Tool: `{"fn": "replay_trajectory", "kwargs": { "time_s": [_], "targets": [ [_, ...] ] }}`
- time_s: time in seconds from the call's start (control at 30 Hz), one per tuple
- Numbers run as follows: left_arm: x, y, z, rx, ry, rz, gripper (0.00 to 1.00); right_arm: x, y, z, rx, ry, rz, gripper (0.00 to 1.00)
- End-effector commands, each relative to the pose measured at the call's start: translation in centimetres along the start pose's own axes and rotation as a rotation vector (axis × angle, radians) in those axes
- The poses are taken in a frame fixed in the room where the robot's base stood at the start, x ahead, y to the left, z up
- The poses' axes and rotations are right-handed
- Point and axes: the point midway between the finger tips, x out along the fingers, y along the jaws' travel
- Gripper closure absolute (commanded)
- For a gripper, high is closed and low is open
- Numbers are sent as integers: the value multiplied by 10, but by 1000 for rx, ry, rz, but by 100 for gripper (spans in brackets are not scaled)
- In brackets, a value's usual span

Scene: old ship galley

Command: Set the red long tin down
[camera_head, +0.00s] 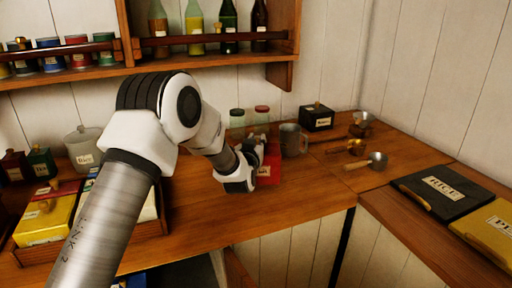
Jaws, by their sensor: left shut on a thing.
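The red long tin (271,165) is at the middle of the wooden counter, partly hidden behind my left gripper (257,160). My left gripper is shut on the tin. The tin appears at counter height, but I cannot tell whether its base touches the wood. A pale label shows on its near side. My left arm reaches in from the lower left and covers part of the counter. My right gripper is not in view.
A grey metal mug (293,140) stands just right of the tin, with two jars behind. A wooden tray (153,228) holds tins at left. Bare counter (290,200) lies in front.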

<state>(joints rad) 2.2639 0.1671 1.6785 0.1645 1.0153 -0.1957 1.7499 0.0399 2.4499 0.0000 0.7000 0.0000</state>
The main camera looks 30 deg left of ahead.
Motion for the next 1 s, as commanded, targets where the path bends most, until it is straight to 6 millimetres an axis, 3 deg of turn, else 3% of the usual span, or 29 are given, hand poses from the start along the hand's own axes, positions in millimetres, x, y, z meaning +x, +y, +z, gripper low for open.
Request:
{"fn": "replay_trajectory", "kwargs": {
  "time_s": [0.2, 0.5, 0.53, 0.57, 0.6, 0.9, 1.0],
  "targets": [
    [0, 0, 28, 0, 0, 0, 100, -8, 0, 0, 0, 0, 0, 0],
    [-1, 0, 33, -1, 2, 0, 100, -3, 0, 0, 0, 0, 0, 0],
    [-1, 0, 33, -1, -1, 0, 67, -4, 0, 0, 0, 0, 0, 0],
    [-1, 0, 32, -1, -1, 0, 56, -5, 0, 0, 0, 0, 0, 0],
    [-1, 0, 32, -1, -1, 0, 52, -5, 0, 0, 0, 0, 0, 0],
    [-1, 0, 29, -1, -1, 0, 52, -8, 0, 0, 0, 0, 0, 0],
    [-10, 1, 31, -1, -3, 1, 52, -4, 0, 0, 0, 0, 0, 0]
  ]
}}
